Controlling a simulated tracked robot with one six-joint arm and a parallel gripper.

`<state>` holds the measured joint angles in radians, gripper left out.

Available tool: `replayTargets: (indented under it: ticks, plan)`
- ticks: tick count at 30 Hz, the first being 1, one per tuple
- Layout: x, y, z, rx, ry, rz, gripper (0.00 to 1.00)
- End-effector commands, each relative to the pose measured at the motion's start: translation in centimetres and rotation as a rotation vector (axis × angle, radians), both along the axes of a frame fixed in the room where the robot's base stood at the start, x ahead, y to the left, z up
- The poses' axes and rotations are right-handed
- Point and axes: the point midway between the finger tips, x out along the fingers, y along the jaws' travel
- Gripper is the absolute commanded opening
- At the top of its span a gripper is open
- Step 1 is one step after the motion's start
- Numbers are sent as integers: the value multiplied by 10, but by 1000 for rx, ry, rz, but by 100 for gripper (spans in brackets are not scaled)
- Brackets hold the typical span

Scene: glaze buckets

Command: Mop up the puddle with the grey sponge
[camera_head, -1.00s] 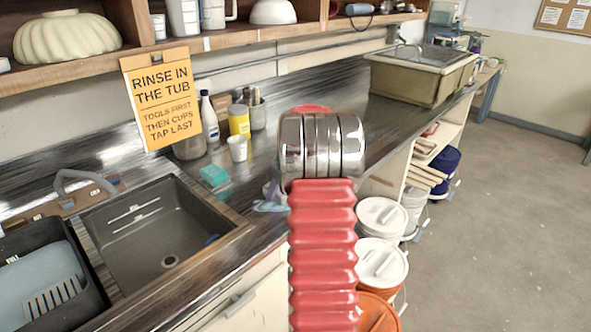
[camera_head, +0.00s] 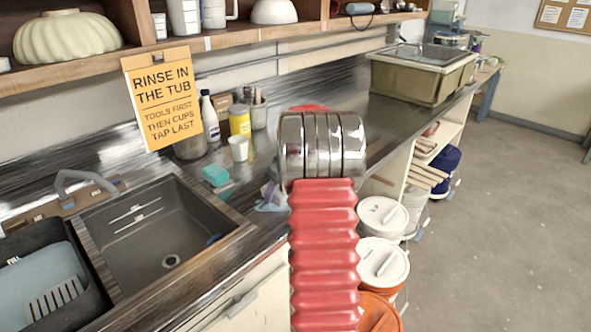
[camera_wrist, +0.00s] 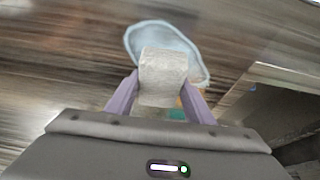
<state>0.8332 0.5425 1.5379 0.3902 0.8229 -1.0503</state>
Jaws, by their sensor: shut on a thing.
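The grey sponge (camera_wrist: 163,72) is gripped between the two purple fingers of my gripper (camera_wrist: 162,82) in the wrist view. The puddle (camera_wrist: 165,35) is a pale blue patch with a darker rim on the dark streaked counter. The sponge overlaps the puddle's near part in this view; I cannot tell whether it touches the surface. In the head view, the puddle (camera_head: 272,203) shows partly near the counter's front edge, left of my red and chrome arm. That arm hides the sponge and most of the gripper there.
A teal block (camera_head: 215,175) lies on the counter left of the puddle, near a white cup (camera_head: 239,147) and bottles. The sink (camera_head: 155,235) is further left. Lidded buckets (camera_head: 383,262) stand below the counter's edge. A large tub (camera_head: 420,78) sits at the far end.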

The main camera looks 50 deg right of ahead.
Motion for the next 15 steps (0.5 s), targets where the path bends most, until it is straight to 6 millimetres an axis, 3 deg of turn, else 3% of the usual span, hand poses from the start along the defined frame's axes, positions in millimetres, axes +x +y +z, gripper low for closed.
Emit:
replayTargets:
  ticks: [15]
  plan:
    - [1, 49, -2, 4, 3, 4, 30]
